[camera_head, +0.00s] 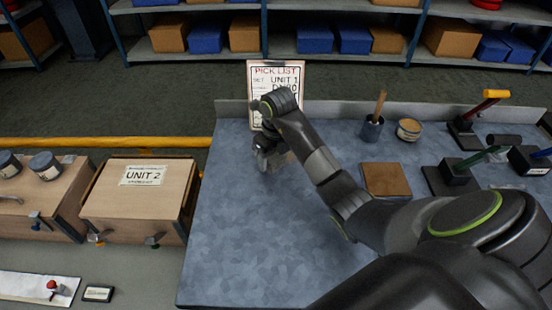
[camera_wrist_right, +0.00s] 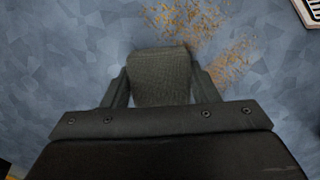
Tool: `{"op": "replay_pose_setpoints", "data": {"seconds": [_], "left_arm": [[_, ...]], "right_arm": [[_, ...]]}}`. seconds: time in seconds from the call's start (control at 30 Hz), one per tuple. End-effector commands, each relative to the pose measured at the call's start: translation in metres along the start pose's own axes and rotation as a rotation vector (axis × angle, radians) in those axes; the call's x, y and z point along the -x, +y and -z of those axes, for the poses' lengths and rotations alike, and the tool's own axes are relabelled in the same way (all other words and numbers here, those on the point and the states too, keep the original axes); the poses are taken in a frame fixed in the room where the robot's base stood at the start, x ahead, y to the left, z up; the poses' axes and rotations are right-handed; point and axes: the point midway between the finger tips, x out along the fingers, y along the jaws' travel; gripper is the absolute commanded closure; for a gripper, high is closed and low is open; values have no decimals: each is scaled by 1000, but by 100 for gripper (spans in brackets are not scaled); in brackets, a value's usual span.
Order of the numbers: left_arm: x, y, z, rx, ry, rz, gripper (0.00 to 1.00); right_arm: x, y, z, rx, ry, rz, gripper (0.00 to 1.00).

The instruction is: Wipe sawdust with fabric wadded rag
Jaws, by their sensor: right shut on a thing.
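My right gripper (camera_wrist_right: 160,92) is shut on a dark grey-green fabric rag (camera_wrist_right: 161,72), which sits between its two fingers in the right wrist view. Tan sawdust (camera_wrist_right: 190,18) lies scattered on the blue mottled worktop just ahead of the rag and to its right. The rag's far edge is at the near edge of the sawdust. In the head view my right gripper (camera_head: 268,155) is low over the back left of the worktop (camera_head: 235,220), in front of the pick list board (camera_head: 262,78). My left gripper is not in view.
On the worktop stand a dark cup (camera_head: 371,129) with a brush, a round tin (camera_head: 409,130), a brown square board (camera_head: 386,180) and several stamp-like tools at the right. A wooden UNIT 2 box (camera_head: 140,194) stands left of the worktop. The worktop's front left is clear.

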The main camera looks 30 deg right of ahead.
Motion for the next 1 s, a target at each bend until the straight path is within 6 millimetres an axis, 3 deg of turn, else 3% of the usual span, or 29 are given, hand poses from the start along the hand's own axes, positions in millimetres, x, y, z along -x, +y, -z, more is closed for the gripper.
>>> {"op": "replay_pose_setpoints", "data": {"seconds": [0.2,1.0], "left_arm": [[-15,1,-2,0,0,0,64],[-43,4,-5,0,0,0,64]], "right_arm": [[-5,-15,-14,-1,-1,2,64],[-6,-48,-47,-1,-1,2,64]]}}
